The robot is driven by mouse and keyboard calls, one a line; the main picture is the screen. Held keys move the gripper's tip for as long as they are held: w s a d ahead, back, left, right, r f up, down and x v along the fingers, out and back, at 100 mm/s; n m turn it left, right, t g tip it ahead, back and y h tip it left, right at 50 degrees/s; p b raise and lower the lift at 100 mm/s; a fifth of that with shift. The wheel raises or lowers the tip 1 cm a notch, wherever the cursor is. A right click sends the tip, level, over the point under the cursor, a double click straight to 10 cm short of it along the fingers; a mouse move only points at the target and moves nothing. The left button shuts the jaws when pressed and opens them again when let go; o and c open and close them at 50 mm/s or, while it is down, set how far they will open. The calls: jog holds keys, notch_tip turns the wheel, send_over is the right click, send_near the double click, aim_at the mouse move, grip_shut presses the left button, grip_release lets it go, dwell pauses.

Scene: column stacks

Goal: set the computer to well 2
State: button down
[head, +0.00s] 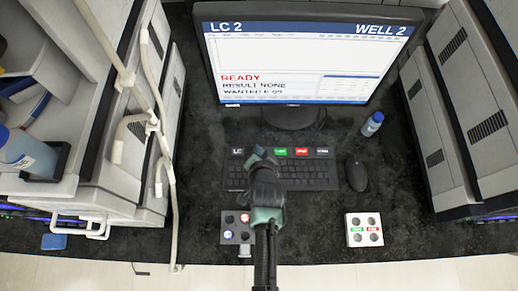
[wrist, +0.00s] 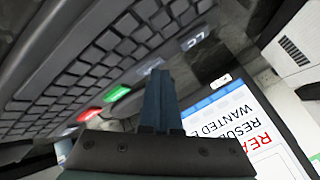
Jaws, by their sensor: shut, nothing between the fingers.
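The computer monitor (head: 300,60) stands at the back and reads "LC 2" at top left and "WELL 2" at top right. Below are "READY" in red, "RESULT NONE" and a "WANTED" line too small to read surely. The keyboard (head: 300,175) lies in front of it, with a row of labelled keys along its far edge: an LC key (head: 237,151), a green key (head: 280,152), a red key (head: 301,152) and a dark one. My gripper (head: 257,153) is shut and empty over the keyboard's far edge, between the LC and green keys. Whether it touches a key is unclear. The wrist view shows its closed fingers (wrist: 158,90).
A mouse (head: 356,174) lies right of the keyboard. A white block with holes (head: 364,230) and a dark holed block (head: 229,227) sit in front. A blue-capped bottle (head: 372,124) stands behind the mouse. Grey instrument stacks flank the dark bench, with pale tubing at left.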

jog(key=shift+r, duration=0.1)
jog(key=shift+r+p, duration=0.75)
jog(key=shift+p, duration=0.1)
notch_tip(320, 180, up, 5)
jog(key=p, duration=0.4)
jog(key=shift+p, duration=0.35)
dwell(1.5)
